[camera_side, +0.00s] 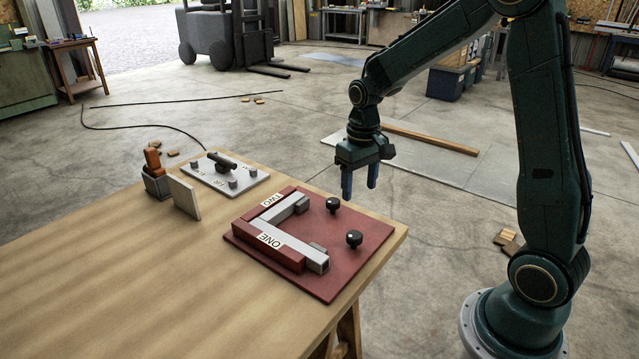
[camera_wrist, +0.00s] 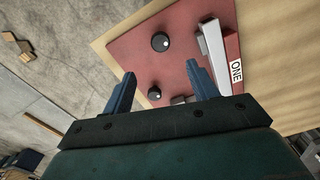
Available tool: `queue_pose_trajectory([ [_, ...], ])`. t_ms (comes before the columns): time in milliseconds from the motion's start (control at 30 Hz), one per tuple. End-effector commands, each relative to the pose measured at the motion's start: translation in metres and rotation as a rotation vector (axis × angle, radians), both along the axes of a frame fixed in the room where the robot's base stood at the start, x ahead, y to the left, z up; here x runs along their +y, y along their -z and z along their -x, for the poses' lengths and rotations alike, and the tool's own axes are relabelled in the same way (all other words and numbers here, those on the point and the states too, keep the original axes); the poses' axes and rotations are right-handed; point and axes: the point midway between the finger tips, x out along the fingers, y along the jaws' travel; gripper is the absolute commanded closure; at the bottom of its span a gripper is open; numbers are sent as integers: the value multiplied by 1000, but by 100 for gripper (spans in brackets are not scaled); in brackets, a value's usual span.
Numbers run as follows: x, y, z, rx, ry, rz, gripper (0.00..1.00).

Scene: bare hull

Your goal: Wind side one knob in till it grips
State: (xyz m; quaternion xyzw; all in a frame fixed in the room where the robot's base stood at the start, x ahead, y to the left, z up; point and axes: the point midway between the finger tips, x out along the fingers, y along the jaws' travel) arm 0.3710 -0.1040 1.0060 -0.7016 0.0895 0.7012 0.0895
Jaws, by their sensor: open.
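A red base plate (camera_side: 350,265) on the wooden table carries a corner frame with a red ONE block (camera_side: 268,252) and a red TWO block (camera_side: 270,203), with grey bars along them. Two black knobs stand on the plate: the knob nearer the ONE side (camera_side: 354,238) and the knob nearer the TWO side (camera_side: 333,205). In the wrist view, the ONE-side knob (camera_wrist: 160,41) lies beyond my fingertips. The TWO-side knob (camera_wrist: 154,93) appears between the fingers. My gripper (camera_side: 359,190) is open and empty, above the plate's far right side. Whether the knobs are threaded in cannot be seen.
A grey board (camera_side: 232,182) with a black handle and several small pegs lies at the table's far edge. Beside it are a thin upright plate (camera_side: 185,197) and a grey holder (camera_side: 157,185) with an orange item. The table's near left is clear.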

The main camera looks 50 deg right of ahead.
Motion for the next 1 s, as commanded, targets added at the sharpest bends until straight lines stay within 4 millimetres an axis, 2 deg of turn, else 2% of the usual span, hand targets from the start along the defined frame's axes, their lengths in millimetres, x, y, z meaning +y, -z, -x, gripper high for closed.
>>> queue_pose_trajectory([
  [267,0,17,0,4,1,-1,41],
  [1000,0,118,1,4,2,-1,41],
])
